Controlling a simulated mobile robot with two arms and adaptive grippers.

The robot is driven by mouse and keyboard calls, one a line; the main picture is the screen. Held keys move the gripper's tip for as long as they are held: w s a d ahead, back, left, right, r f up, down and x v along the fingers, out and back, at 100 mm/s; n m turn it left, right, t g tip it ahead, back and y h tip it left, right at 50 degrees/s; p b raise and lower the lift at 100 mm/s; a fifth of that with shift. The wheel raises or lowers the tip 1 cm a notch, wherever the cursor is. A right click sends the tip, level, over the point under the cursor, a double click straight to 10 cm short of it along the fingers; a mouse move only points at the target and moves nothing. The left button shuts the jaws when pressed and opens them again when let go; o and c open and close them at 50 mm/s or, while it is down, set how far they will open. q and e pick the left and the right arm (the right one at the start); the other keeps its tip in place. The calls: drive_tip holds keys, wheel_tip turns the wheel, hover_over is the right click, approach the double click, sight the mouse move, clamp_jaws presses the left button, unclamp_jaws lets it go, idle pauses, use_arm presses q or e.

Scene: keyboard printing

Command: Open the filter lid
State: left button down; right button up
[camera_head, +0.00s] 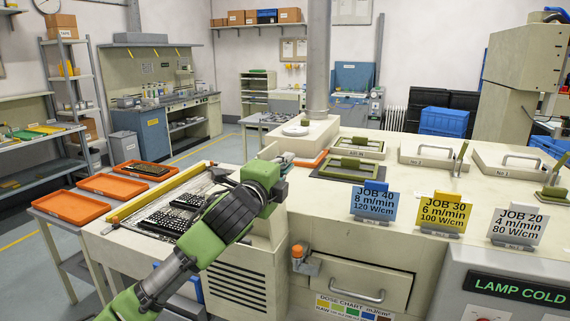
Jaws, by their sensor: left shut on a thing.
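Several lids lie on the cream machine top (450,200). One flat lid with a green handle is marked "AIR IN" (362,146); it looks closed. I cannot tell for certain which one is the filter lid. My left gripper (284,159) is at the machine's left edge, left of the dark-framed panel and apart from it. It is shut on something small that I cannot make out. My right gripper is not in view.
Job cards (372,203) stand along the front. A raised cream box (305,135) is behind my gripper. Black keyboards (170,219) lie at the left.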

use_arm(q)
drive_tip(key=c, duration=2.1)
unclamp_jaws()
drive_tip(key=shift+c, duration=0.2)
drive_tip(key=shift+s+a, duration=0.1)
drive_tip(key=v, duration=1.1)
drive_tip(key=shift+s+a, duration=0.15)
drive_tip(key=shift+s, duration=0.25)
drive_tip(key=shift+f, duration=0.1)
